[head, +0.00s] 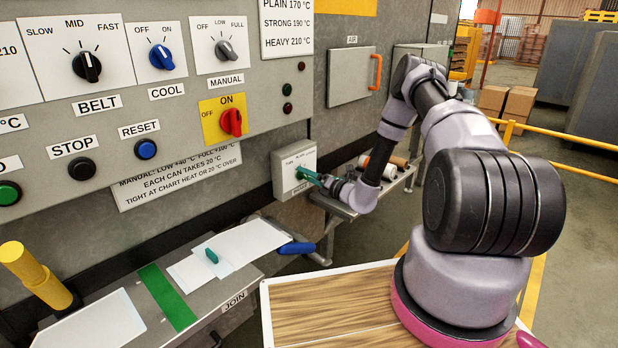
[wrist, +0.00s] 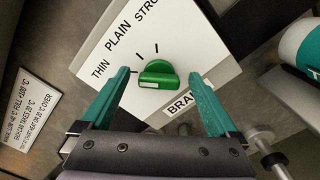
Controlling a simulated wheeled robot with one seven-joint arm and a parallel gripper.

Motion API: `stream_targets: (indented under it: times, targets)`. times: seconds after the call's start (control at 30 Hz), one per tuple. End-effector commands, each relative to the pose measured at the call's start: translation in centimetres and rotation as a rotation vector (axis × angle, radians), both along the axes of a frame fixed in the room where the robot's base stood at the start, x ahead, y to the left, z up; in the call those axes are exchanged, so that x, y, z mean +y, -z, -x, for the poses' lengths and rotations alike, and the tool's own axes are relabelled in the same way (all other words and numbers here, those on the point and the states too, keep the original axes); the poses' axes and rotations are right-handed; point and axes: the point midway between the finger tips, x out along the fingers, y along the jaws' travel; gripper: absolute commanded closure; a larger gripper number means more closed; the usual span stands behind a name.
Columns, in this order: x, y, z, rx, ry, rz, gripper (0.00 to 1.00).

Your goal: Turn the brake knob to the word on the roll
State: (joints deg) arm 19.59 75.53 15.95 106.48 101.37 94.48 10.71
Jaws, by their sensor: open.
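The brake knob (wrist: 158,78) is green, on a white dial face (wrist: 110,62) lettered THIN, PLAIN and STRO…, the last word cut off. A white mark shows at the knob's lower left; which word it points to I cannot tell. A label beginning BRA (wrist: 183,103) sits below right. My gripper (wrist: 158,74) is open, with a teal finger on each side of the knob and a gap to each. In the head view my gripper (head: 312,178) is at the front of the grey brake box (head: 284,172). A white and teal roll (wrist: 303,48) shows at the right wrist-view edge; no word on it is readable.
Several rolls (head: 382,168) lie on a rack right of the brake box. A panel with knobs and buttons (head: 110,130) fills the left. A metal table (head: 205,300) with white sheets stands below it. A metal bar (wrist: 268,157) is at the wrist view's lower right.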

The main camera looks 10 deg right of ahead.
Motion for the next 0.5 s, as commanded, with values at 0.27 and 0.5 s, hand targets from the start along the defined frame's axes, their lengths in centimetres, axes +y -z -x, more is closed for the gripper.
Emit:
stream_targets:
  times: [0.27,0.5]
  targets:
    - [0.12,0.01,-0.13,0.000,0.000,0.000,0.05]
    - [0.11,0.00,-0.12,0.001,-0.001,0.000,0.91]
